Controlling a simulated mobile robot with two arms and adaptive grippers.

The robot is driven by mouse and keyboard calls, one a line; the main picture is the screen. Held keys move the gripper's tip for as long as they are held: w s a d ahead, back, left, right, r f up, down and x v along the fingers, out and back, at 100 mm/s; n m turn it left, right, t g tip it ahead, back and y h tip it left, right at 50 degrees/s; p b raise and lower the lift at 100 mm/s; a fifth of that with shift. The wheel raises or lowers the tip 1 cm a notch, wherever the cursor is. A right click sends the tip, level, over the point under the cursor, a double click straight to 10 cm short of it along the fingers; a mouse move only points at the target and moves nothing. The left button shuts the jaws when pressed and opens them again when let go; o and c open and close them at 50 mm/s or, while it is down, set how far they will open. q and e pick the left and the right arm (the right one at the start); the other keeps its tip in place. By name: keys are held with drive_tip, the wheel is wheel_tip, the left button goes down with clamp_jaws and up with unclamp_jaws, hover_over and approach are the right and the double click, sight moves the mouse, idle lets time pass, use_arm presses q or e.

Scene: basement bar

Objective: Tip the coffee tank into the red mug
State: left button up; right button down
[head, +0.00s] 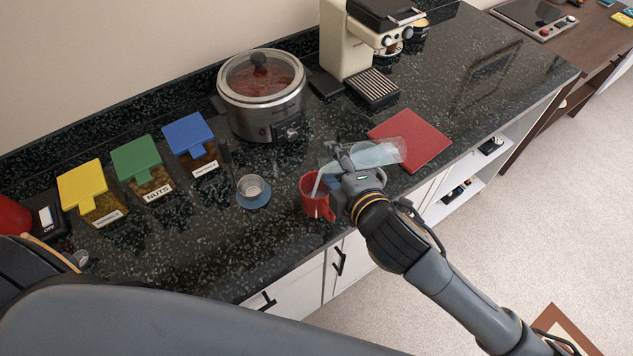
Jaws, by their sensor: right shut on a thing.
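The coffee tank (375,153) is a clear container with pale bluish liquid inside. It lies almost on its side above the counter, with its mouth end toward the left. My right gripper (343,163) is shut on it. The red mug (313,200) stands upright on the counter just below and left of the gripper. A thin pale streak, which looks like a stream of liquid, runs from the tank's left end down to the mug. The level inside the mug is hidden. My left arm crosses the lower left, but its gripper is not visible.
A blue saucer with a small cup (250,187) stands left of the mug. Behind are a slow cooker (262,98) and a coffee machine (345,45). A red mat (412,140) lies right of the tank. Yellow-, green- and blue-lidded jars (150,165) stand left.

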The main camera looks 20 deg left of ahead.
drive_tip(key=shift+s+a+f+n+t+h+p, duration=0.2)
drive_tip(key=shift+f+n+t+h+p, duration=0.15)
drive_tip(key=shift+f+n, duration=0.2)
idle(1.3)
idle(0.6)
